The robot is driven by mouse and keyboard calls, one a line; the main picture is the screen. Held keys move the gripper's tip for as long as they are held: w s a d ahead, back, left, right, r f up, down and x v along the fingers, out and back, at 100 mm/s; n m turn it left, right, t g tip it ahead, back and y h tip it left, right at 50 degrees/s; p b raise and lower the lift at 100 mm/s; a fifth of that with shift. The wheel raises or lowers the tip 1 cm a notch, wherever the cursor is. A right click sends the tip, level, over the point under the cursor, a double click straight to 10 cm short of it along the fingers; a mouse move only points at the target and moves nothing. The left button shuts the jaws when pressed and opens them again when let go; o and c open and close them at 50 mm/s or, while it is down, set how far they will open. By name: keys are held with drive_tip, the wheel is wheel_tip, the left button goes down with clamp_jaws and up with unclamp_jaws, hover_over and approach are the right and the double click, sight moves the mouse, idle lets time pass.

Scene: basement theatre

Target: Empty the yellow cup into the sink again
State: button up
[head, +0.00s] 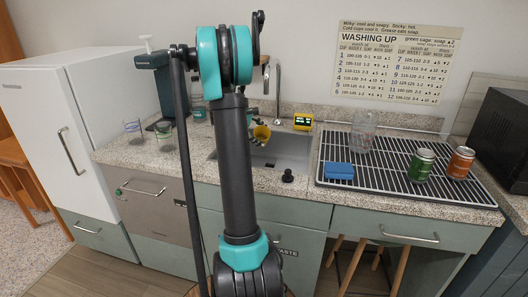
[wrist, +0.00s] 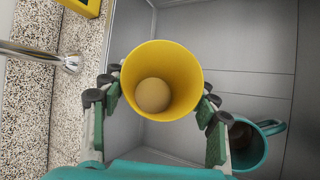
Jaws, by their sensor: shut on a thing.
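The yellow cup (head: 262,132) is held at the grey sink (head: 290,152). In the wrist view the yellow cup (wrist: 186,75) has its mouth facing the camera, with a round beige patch deep inside. I cannot tell whether that patch is liquid or the cup's bottom. My gripper (wrist: 160,92) is shut on the cup, with dark-and-green finger pads on both sides of it. The grey sink basin (wrist: 240,60) lies beneath. In the head view my arm hides part of the sink and most of the gripper.
A teal mug (wrist: 250,145) with something brown inside is in the basin beside the cup. The faucet (head: 278,85) stands behind the sink. Glasses (head: 165,130) stand left.

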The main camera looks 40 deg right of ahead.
sight(260, 135)
drive_tip(key=w+g, duration=0.1)
drive_tip(key=w+d+f+n+g+y, duration=0.1)
drive_tip(key=w+d+f+g, duration=0.1)
drive_tip(key=shift+w+n+g+y, duration=0.3)
drive_tip(key=shift+w+n, duration=0.05)
drive_tip(key=shift+n, duration=0.05)
drive_tip(key=shift+w+d+f+n+g+y, duration=0.15)
drive_tip(key=shift+w+f+n+g+y, duration=0.05)
drive_tip(key=shift+w+g, duration=0.2)
drive_tip(key=shift+w+d+f+n+g+y, duration=0.15)
drive_tip(key=shift+w+n+g+y, duration=0.1)
drive_tip(key=shift+g, duration=0.25)
